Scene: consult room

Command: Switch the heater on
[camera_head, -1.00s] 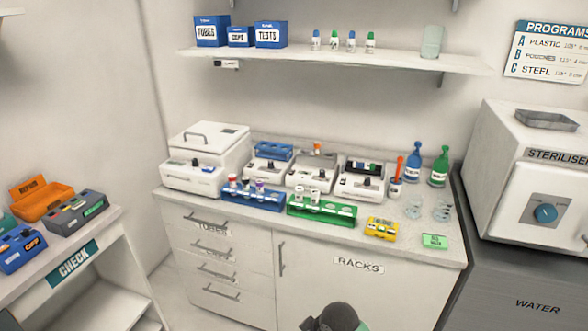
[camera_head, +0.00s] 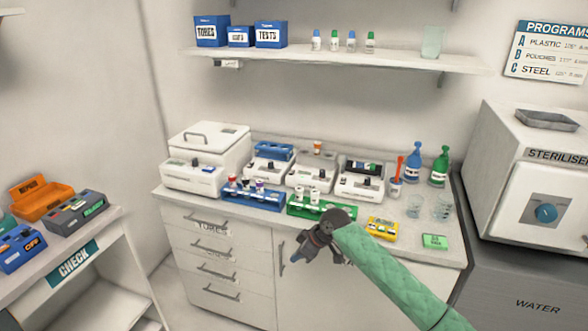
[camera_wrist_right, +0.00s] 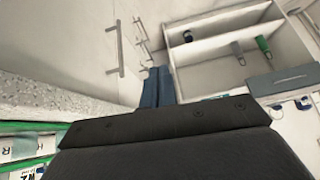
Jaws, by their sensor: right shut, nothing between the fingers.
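Several white bench devices with dark knobs stand in a row along the back of the counter. They are a large lidded box (camera_head: 205,160), a unit carrying a blue rack (camera_head: 268,171), a unit with a small orange-capped pot (camera_head: 312,175) and a unit holding dark and green items (camera_head: 360,184). Their labels are too small to read, so I cannot tell which is the heater. My right gripper (camera_head: 296,257) is shut and empty, in front of the cabinet, below the counter edge and apart from the devices. Its blue fingers show together in the right wrist view (camera_wrist_right: 156,86). My left gripper is not in view.
A blue tube rack (camera_head: 253,199) and a green rack (camera_head: 345,218) stand before the devices. A yellow box (camera_head: 382,228), green block (camera_head: 435,242), glasses and bottles are at right. A shelf (camera_head: 330,60) hangs above. The steriliser (camera_head: 530,180) stands right, the check table (camera_head: 75,262) left.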

